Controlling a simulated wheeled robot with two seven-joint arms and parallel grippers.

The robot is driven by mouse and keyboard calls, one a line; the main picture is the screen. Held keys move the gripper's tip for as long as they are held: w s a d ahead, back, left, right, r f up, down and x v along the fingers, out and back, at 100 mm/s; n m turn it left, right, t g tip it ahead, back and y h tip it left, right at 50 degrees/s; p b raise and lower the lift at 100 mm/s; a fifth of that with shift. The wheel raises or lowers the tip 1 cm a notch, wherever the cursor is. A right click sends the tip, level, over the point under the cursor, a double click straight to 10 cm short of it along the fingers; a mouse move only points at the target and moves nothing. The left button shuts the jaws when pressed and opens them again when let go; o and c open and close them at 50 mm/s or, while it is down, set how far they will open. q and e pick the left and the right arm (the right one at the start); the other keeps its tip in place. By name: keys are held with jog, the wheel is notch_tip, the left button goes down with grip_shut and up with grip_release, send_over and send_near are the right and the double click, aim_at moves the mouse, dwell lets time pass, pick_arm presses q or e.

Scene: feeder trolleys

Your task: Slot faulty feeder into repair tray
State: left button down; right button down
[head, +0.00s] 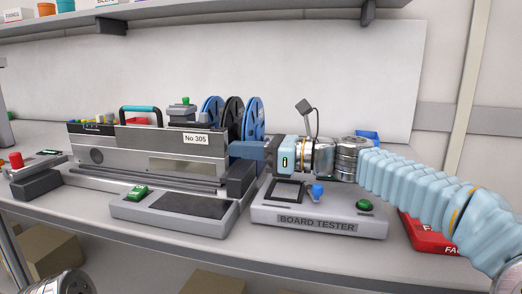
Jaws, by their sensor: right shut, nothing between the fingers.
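A long grey feeder-like unit (140,150) with a teal handle and a "No 305" label stands on the bench at the left in the head view. Blue and dark reels (253,118) stand at its right end. I cannot tell from its look whether it is faulty. My right gripper (236,150) is shut and empty, with its dark blue fingers pointing left at the unit's right end, in front of the reels. Whether they touch it is unclear. A red tray (424,237) with a label starting "FA" is at the right, partly hidden by my right arm. My left gripper is out of view.
A board tester (318,224) with a blue knob and green button stands below my right gripper. A grey pad with a green button (175,210) is in front of the unit. A blue bin (368,135) is behind my arm. A shelf (200,17) runs overhead.

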aim_at(200, 154)
jog(key=shift+a, duration=0.25)
jog(key=p+x, duration=0.1)
jog(key=x, duration=0.2)
jog(key=shift+r+p, duration=0.15)
jog(key=shift+p, duration=0.25)
